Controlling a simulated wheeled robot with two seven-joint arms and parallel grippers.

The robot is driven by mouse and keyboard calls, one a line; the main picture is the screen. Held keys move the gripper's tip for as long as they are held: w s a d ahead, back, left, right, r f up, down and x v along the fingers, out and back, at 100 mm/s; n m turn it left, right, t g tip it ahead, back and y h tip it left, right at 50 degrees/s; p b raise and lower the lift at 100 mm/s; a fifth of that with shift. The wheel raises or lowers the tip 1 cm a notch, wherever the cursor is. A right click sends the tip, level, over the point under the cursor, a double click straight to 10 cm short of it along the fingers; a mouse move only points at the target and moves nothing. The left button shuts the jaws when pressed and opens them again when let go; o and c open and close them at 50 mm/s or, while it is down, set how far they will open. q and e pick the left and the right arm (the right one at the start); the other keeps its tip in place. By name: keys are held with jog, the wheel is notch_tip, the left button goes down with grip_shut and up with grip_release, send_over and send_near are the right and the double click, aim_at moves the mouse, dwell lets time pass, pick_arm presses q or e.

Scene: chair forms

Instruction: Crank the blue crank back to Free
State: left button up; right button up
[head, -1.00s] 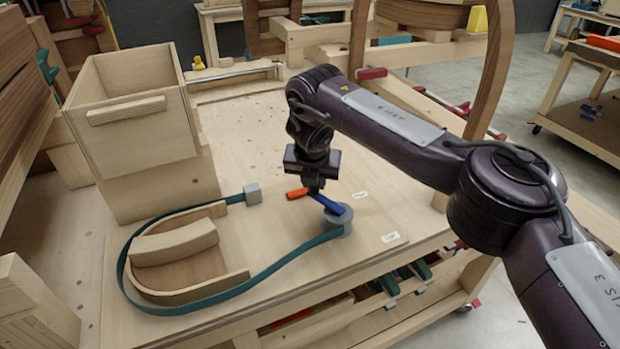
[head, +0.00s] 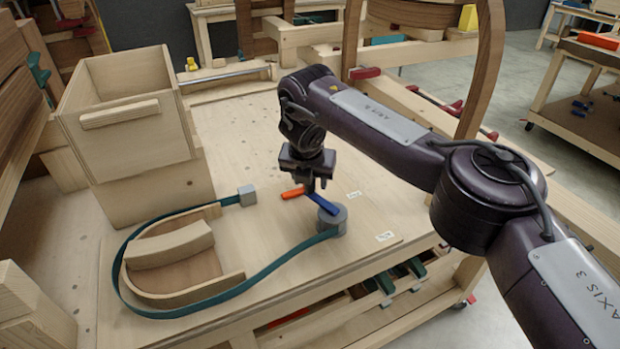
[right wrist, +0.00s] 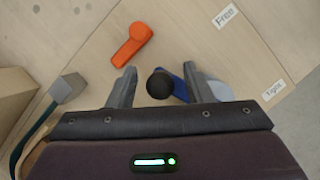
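The blue crank (head: 322,204) sits on a grey round drum (head: 331,219), its arm pointing to the upper left. A teal strap (head: 265,278) runs from the drum around a curved wooden form (head: 178,268). My right gripper (head: 311,186) is over the crank's outer end. In the right wrist view, its two fingers (right wrist: 157,84) stand apart on either side of the crank's black knob (right wrist: 160,86), with gaps showing. The blue arm (right wrist: 181,74) is partly hidden behind a finger. The "Free" label (right wrist: 225,17) and "Tight" label (right wrist: 273,90) lie on the board. My left gripper is not in view.
An orange lever (head: 292,194) lies close beside my right gripper. A grey block (head: 247,195) holds the strap's other end. A wooden box (head: 130,110) stands at the left. The board right of the drum is clear apart from the labels.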

jog(key=v, duration=0.7)
jog(key=shift+s+r, duration=0.2)
jog(key=shift+r, duration=0.2)
